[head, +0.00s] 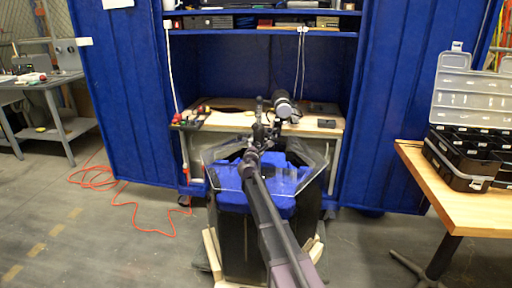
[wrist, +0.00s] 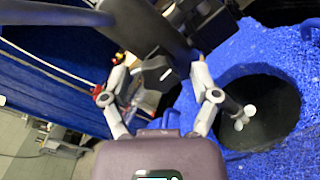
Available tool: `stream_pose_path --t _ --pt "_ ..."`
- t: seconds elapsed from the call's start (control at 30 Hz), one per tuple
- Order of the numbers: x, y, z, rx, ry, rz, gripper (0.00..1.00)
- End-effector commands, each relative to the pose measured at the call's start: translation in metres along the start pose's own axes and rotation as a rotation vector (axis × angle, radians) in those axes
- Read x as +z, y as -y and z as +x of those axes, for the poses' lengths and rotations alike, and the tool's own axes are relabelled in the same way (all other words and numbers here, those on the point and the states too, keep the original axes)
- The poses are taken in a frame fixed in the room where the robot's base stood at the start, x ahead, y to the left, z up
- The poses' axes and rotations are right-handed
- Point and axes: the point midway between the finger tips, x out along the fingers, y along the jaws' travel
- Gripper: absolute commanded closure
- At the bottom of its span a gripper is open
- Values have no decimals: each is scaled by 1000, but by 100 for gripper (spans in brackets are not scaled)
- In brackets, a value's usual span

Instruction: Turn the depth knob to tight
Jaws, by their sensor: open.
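The depth knob appears to be the dark faceted knob (wrist: 158,78) beside a thick black tube (wrist: 140,25) in the wrist view. My gripper (wrist: 160,70) is open, with one pale-jointed finger on each side of the knob. I cannot tell whether either finger touches it. In the head view my gripper (head: 262,122) is above the tank (head: 231,240), close to the dark thruster assembly (head: 285,106). The knob cannot be made out there, and no tight marking is readable.
Blue foam (wrist: 270,50) with a round dark opening (wrist: 262,112) lies right of my gripper in the wrist view. A workbench (head: 225,119) stands behind the tank. A wooden table (head: 465,210) with an open case (head: 455,172) is at right. An orange cord (head: 120,204) lies on the floor.

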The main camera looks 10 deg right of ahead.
Motion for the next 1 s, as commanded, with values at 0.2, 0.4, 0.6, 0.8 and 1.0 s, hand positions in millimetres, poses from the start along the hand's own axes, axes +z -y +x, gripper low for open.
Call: stream_pose_path --t 0.2,0.4,0.6,0.8,1.0 --pt "0 0 2 0 0 0 22" --pt "0 0 1 0 0 0 43" --pt "-1 -1 1 1 -1 0 100" --pt "-1 -1 2 1 -1 2 100" --pt "-1 -1 2 0 -1 29 100"
